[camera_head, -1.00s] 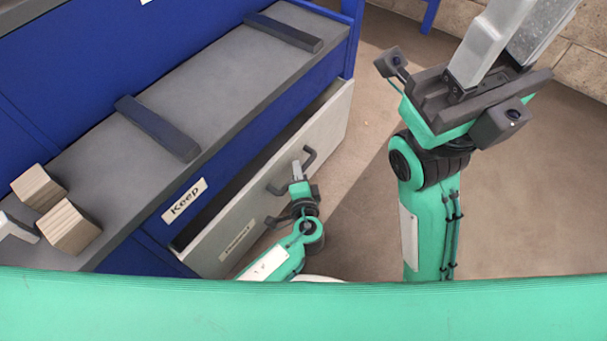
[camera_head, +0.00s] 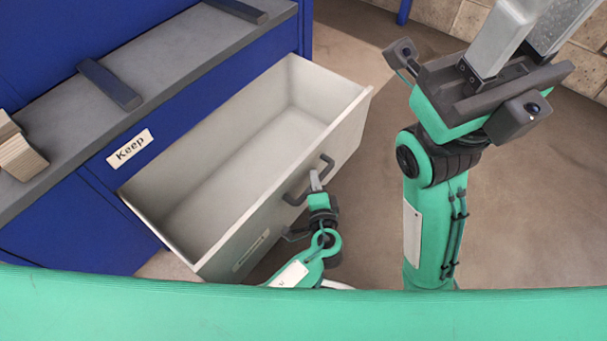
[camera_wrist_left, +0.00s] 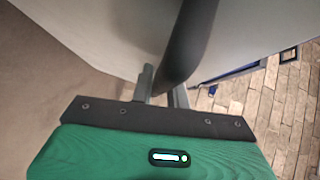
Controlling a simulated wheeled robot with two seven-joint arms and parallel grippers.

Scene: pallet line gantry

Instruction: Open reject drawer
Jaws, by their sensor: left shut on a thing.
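The reject drawer (camera_head: 222,243) is a pale box pulled well out of the blue cabinet; its inside shows and looks empty. Its label is too small to read. A dark bar handle (camera_head: 327,163) sits on its front. My left gripper (camera_head: 315,181) is shut on this handle. In the left wrist view, the dark handle (camera_wrist_left: 192,42) passes by the fingers of my left gripper (camera_wrist_left: 162,85), partly hiding them. My right gripper (camera_head: 525,35) is at the upper right, away from the drawer. Its fingertips run out of the picture.
The blue cabinet (camera_head: 75,215) carries a "Keep" label (camera_head: 130,148). Its grey top (camera_head: 165,65) holds dark bars (camera_head: 108,84) and a wooden block (camera_head: 18,155) at the left edge. Open floor (camera_head: 360,100) lies right of the drawer, with a stone wall (camera_head: 460,18) behind.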

